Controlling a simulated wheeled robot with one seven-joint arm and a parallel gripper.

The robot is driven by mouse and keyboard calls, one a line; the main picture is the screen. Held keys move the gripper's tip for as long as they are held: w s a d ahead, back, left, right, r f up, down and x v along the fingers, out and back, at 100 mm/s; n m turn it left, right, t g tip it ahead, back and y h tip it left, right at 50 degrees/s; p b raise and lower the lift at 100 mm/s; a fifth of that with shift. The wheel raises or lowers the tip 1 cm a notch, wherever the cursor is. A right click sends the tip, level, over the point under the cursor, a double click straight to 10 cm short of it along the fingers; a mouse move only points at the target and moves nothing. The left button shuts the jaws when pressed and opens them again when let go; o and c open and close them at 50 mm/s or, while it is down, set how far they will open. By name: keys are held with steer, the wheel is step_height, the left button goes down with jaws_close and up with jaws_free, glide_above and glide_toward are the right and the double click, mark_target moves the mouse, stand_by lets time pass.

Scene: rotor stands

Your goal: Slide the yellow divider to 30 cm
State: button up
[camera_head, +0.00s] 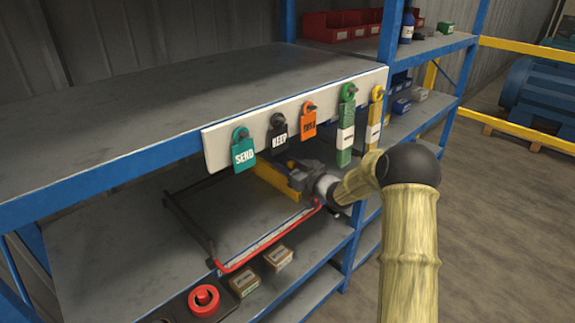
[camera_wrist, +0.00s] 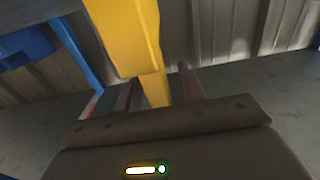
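The yellow divider (camera_head: 275,181) stands under the upper shelf board, over a lower shelf, and is partly hidden by the hanging tags and my gripper. My gripper (camera_head: 303,180) is at its right end. In the wrist view the divider (camera_wrist: 128,38) is large, and its narrow lower part runs down between the two dark fingers of my gripper (camera_wrist: 158,92). The fingers are apart, with a small gap visible beside the yellow part.
Small boxes (camera_head: 244,283) and a red button (camera_head: 204,299) sit below. A blue post (camera_head: 354,240) stands right.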

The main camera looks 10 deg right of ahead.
steer(key=b+v, duration=0.2)
steer(key=v, duration=1.5)
steer(key=shift+d, duration=0.1)
steer(key=s+a+m+g+h+p, duration=0.1)
steer(key=s+m+g+h+p, duration=0.1)
steer(key=s, duration=0.6)
steer(key=s+a+r+m+g+h+p, duration=0.1)
steer(key=s+g+h+p, duration=0.3)
steer(key=s, duration=0.5)
steer(key=s+a+r+m+g+h+p, duration=0.1)
steer(key=s+a+m+g+h+p, duration=0.2)
steer(key=s+g, duration=0.3)
steer(key=s+m+h, duration=0.1)
steer(key=s, duration=0.1)
steer(key=shift+s+a+h, duration=0.25)
steer(key=shift+s+h, duration=0.05)
